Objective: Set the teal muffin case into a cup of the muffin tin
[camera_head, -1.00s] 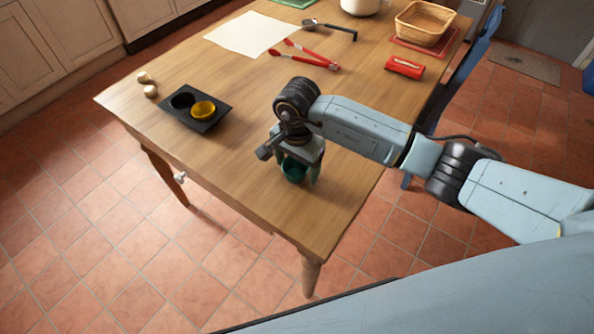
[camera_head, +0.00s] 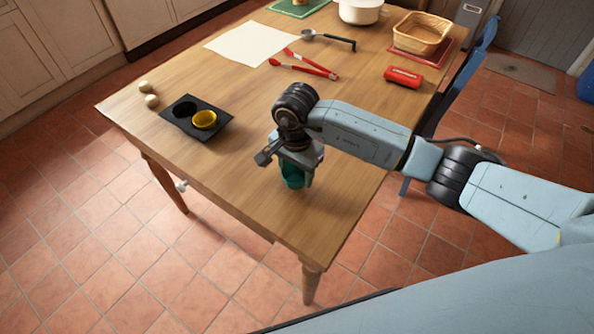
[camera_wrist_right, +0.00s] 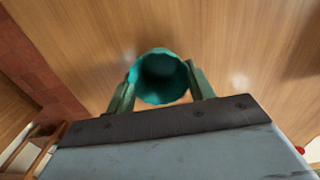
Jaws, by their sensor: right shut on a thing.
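The teal muffin case (camera_head: 292,174) is between the fingers of my right gripper (camera_head: 295,178), near the table's front corner. In the right wrist view the case (camera_wrist_right: 160,78) shows its open mouth, with a finger of the gripper (camera_wrist_right: 160,88) against each side. I cannot tell whether its base touches the table. The black muffin tin (camera_head: 214,128) lies to the left, apart from the gripper. Its left cup (camera_head: 185,109) is empty and its right cup holds a yellow case (camera_head: 204,119). My left gripper is out of view.
Red tongs (camera_head: 305,65), a ladle (camera_head: 330,39), white paper (camera_head: 252,44), a red packet (camera_head: 403,77), a basket (camera_head: 421,32) and a pot (camera_head: 361,10) lie farther back. Bare wood separates gripper and tin.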

